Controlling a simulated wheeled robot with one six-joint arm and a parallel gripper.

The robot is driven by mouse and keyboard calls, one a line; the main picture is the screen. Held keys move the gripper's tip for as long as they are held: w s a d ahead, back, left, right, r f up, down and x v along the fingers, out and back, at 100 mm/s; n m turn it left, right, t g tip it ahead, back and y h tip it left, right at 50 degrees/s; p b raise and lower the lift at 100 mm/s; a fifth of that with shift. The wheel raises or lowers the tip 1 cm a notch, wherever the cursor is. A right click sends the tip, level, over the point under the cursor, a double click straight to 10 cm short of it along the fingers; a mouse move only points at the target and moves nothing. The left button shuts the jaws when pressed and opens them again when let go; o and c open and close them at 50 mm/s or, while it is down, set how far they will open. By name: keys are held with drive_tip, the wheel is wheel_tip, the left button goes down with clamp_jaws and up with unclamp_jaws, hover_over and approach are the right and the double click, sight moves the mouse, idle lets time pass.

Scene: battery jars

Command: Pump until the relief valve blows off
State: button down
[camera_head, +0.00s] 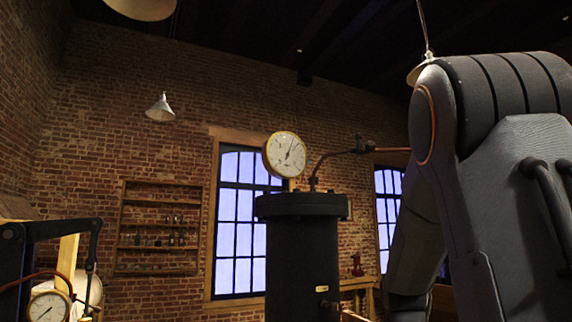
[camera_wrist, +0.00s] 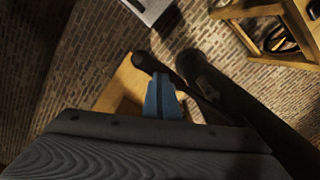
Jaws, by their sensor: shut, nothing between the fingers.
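A tall black cylinder (camera_head: 300,255) with a flanged top stands at the centre of the head view. A round white dial gauge (camera_head: 284,154) sits on it, its needle pointing up and slightly right. A pipe (camera_head: 335,160) runs from its top to the right, behind my arm. My gripper (camera_wrist: 162,82), with blue fingers, is shut and empty in the wrist view. A dark bar with a rounded end (camera_wrist: 146,62) lies just beyond the fingertips; whether it is a pump handle I cannot tell. I cannot pick out the relief valve. My arm hides the right of the head view.
A second gauge (camera_head: 48,307) and a black frame (camera_head: 45,229) stand at lower left. A wooden shelf (camera_head: 120,235) hangs on the brick wall. In the wrist view a wooden table (camera_wrist: 232,12) is at upper right, and a wooden surface (camera_wrist: 118,88) lies below the fingers.

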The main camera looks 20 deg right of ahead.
drive_tip(key=shift+f, duration=0.1)
idle(2.1)
wheel_tip(320, 180, down, 14)
drive_tip(key=b, duration=0.6)
wheel_tip(320, 180, up, 14)
drive_tip(key=p, duration=0.6)
idle(2.3)
